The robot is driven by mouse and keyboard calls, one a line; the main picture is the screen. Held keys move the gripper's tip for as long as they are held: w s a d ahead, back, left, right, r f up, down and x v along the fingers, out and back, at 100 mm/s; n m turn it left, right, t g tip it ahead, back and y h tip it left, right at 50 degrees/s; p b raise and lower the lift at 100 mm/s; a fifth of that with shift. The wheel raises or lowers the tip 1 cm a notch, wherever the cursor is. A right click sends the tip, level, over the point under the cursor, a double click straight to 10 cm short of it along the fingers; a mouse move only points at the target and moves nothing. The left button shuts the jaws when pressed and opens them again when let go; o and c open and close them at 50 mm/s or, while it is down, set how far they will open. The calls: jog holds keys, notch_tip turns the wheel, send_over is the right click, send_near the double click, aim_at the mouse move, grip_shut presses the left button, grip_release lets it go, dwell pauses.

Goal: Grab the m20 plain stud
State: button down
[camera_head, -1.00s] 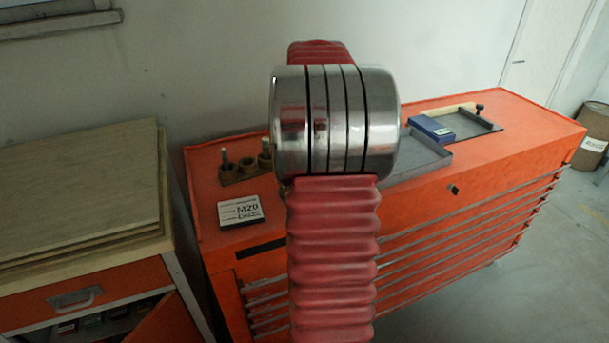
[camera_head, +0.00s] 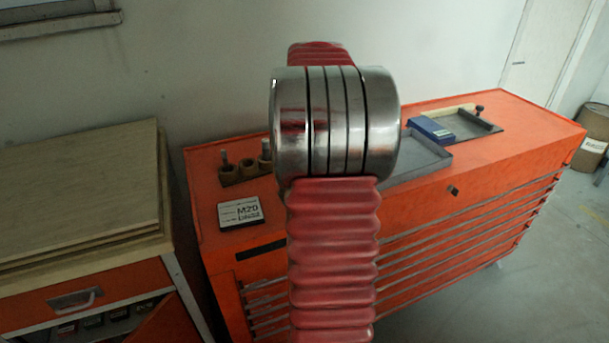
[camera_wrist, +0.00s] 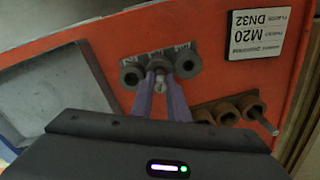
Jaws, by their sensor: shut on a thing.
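A grey stud (camera_wrist: 160,86) stands at the middle socket of a grey three-socket rack (camera_wrist: 131,75) in the wrist view. The two purple fingers of my gripper (camera_wrist: 161,80) converge on it and are shut on it. I cannot tell whether it is still seated in the socket. A second stud (camera_wrist: 270,126) stands in the end ring of a brown three-ring holder (camera_wrist: 229,113). That stud also shows in the head view (camera_head: 225,158). In the head view my arm hides my gripper and the grey rack.
An M20 DN32 sign (camera_wrist: 257,30) lies on the orange tool cabinet (camera_head: 205,205). A grey tray (camera_head: 425,157), a blue box (camera_head: 431,130) and a dark tray (camera_head: 478,124) are farther right. A wooden-topped cabinet (camera_head: 80,190) stands at left, a barrel (camera_head: 592,135) at far right.

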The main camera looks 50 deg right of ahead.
jog(key=shift+r, duration=0.15)
notch_tip(320, 180, up, 10)
jog(key=shift+f, duration=0.1)
dwell(0.5)
dwell(0.5)
